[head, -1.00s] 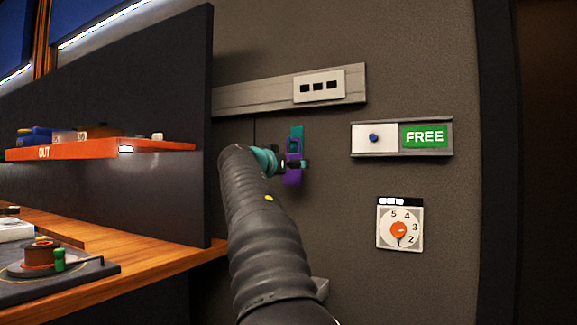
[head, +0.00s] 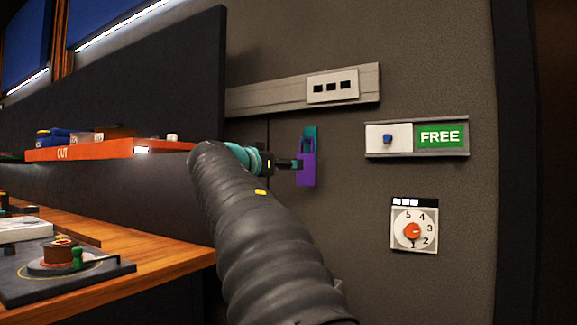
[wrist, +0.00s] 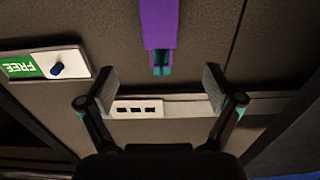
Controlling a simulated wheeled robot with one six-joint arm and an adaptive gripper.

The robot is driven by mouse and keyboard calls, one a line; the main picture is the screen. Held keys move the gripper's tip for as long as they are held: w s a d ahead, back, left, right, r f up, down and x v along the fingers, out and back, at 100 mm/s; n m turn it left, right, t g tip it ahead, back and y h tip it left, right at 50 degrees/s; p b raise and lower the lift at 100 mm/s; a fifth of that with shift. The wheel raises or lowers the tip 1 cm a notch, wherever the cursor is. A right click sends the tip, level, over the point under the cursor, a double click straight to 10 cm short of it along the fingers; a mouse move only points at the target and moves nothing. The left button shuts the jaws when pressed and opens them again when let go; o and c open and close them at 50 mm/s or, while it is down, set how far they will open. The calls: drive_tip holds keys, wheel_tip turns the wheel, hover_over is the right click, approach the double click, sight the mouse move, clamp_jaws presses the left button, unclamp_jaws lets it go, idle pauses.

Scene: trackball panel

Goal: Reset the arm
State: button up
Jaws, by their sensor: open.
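My gripper (head: 297,164) is in front of the wall, beside the left edge of a purple hanging piece (head: 306,172) on a teal plate (head: 310,132). In the wrist view my gripper (wrist: 158,86) is open, with nothing between its fingers. The purple piece (wrist: 158,25) is there beyond the fingertips, at the top centre, its end pointing toward the gap. Whether a finger touches it, I cannot tell. My arm comes up from the bottom of the head view.
On the wall are a rail with a three-slot plate (head: 333,87), a FREE sign (head: 440,137) with a blue knob (head: 387,139), and a numbered dial (head: 414,224). At left are a dark partition (head: 190,90), an orange OUT shelf (head: 100,150) and a wooden desk (head: 165,258).

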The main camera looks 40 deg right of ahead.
drive_tip(key=shift+s+a, duration=0.15)
drive_tip(key=shift+a, duration=0.2)
drive_tip(key=shift+n, duration=0.3)
drive_tip(key=s+a+f+n+y, duration=0.1)
drive_tip(key=a+f+n+y, duration=0.35)
drive_tip(key=f, duration=0.85)
drive_tip(key=a+f+n+y, duration=0.3)
drive_tip(key=f+n+y, duration=0.15)
drive_tip(key=f, duration=0.75)
drive_tip(key=s+a+f+n+y, duration=0.2)
drive_tip(key=s+a+f+y, duration=0.1)
drive_tip(key=s+a+f, duration=0.7)
drive_tip(key=s+a+f+n+g+y, duration=0.1)
drive_tip(key=s+a+f+y, duration=0.3)
drive_tip(key=s+a+f, duration=0.6)
drive_tip(key=shift+s+f+n+y, duration=0.3)
drive_tip(key=shift+s+f+n, duration=0.2)
drive_tip(key=shift+s, duration=2.2)
